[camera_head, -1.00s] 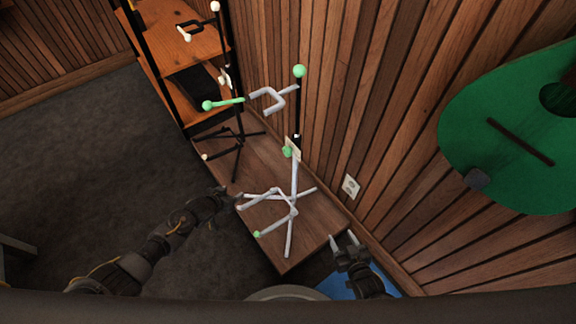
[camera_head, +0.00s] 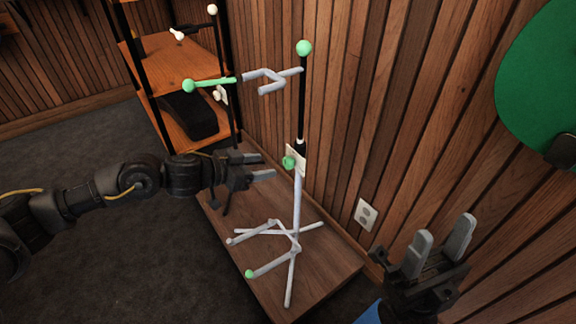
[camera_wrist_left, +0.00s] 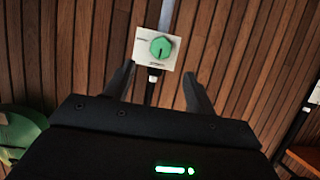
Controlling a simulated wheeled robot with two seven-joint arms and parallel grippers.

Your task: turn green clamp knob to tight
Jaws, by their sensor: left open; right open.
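The green clamp knob (camera_head: 288,162) sits on the front of a pale plate (camera_head: 297,158) on the upright pole of a white and black stand (camera_head: 297,205). In the left wrist view the knob (camera_wrist_left: 160,47) is a faceted green disc with a dark pointer mark aimed downward; the plate's lettering is too small to read. My left gripper (camera_head: 268,165) is open and empty, just left of the knob, with a gap between; in its wrist view the knob lies beyond and between the fingertips. My right gripper (camera_head: 442,238) is open and empty at lower right, apart from the stand.
The stand is on a low wooden platform (camera_head: 325,258) against the slatted wall. A green-tipped cradle arm (camera_head: 212,83) juts left above the knob. A second black stand and wooden shelf (camera_head: 165,65) are behind left. A green ukulele body (camera_head: 540,75) hangs at right.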

